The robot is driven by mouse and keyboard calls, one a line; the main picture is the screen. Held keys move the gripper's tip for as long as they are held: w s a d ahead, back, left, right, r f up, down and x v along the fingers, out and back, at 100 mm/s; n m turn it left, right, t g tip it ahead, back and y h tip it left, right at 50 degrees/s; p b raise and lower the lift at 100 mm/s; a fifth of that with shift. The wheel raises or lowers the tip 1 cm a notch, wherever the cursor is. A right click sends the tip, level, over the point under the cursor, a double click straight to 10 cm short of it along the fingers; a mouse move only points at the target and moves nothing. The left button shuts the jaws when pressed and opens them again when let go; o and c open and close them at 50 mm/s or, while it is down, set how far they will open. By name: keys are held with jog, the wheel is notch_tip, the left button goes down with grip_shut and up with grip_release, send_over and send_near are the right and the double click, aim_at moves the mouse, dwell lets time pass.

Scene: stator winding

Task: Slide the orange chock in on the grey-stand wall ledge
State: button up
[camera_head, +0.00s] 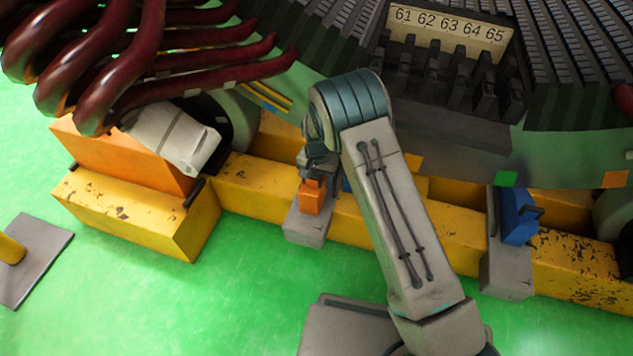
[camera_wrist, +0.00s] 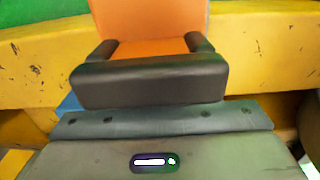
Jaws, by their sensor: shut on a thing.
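The orange chock (camera_head: 312,198) is at the lower end of my gripper (camera_head: 314,180) in the head view, and my gripper is shut on it. The chock also fills the top middle of the wrist view (camera_wrist: 152,28), with a dark bar across its near side. The grey stand (camera_head: 304,229) is against the yellow beam, with its top just below the chock in the head view. I cannot tell whether the chock touches the stand. The stand's wall ledge is largely hidden behind the chock and gripper.
A long yellow beam (camera_head: 253,189) runs behind the stand. To the right, a blue chock (camera_head: 519,216) is at another grey stand (camera_head: 507,267). A large orange block (camera_head: 124,158) is at the left under dark red pipes (camera_head: 146,62). The green floor (camera_head: 228,290) in front is open.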

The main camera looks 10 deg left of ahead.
jog(key=shift+w+d+b, duration=0.15)
jog(key=shift+w+b, duration=0.15)
jog(key=shift+w, duration=1.5)
jog(key=shift+w+d+b, duration=0.1)
jog(key=shift+w+b, duration=0.2)
jog(key=shift+w, duration=1.45)
jog(key=o, duration=1.2)
jog(key=shift+c, duration=0.2)
notch_tip(320, 180, up, 14)
jog(key=p, duration=0.6)
jog(key=shift+f, duration=0.1)
